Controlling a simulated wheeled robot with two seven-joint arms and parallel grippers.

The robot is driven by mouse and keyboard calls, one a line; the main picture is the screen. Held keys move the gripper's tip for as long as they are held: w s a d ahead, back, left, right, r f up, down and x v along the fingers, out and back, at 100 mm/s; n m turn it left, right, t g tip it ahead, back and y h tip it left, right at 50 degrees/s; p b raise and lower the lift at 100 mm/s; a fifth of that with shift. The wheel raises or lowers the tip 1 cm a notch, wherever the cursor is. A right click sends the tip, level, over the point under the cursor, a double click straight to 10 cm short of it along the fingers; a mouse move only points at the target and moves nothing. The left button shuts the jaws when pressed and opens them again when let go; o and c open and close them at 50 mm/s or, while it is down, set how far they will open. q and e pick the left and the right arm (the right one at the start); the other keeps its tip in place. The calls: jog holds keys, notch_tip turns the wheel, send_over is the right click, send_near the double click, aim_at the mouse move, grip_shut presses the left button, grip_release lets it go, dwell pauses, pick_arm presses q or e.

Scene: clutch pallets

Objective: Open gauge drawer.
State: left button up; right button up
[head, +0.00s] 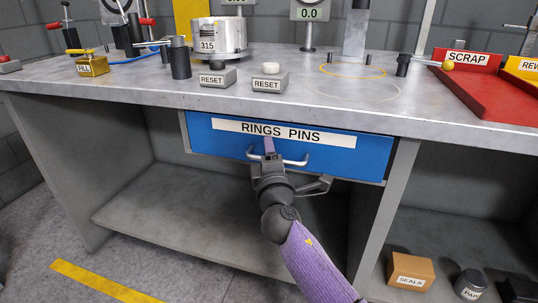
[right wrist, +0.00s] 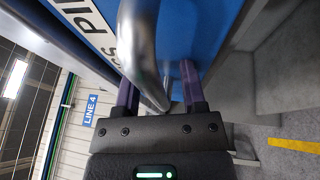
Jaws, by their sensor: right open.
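The blue gauge drawer (head: 222,142) sits under the bench top and carries a white label reading "RINGS PINS". It looks shut, its front close under the bench edge. Its silver bar handle (head: 295,161) runs across the front. My right gripper (head: 270,152) is at the handle, its purple fingers pointing at the drawer front. In the right wrist view the handle (right wrist: 141,42) passes between the two open fingers (right wrist: 158,88); I cannot tell whether either finger touches it. My left gripper is not in view.
The grey bench top (head: 130,85) above holds two RESET buttons (head: 268,83), a dial block (head: 217,37) and a red SCRAP tray (head: 477,83). A cabinet post (head: 385,205) stands right of the drawer. A SEALS box (head: 410,271) is lower right. The space below the drawer is open.

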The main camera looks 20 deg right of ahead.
grip_shut()
dwell(1.0)
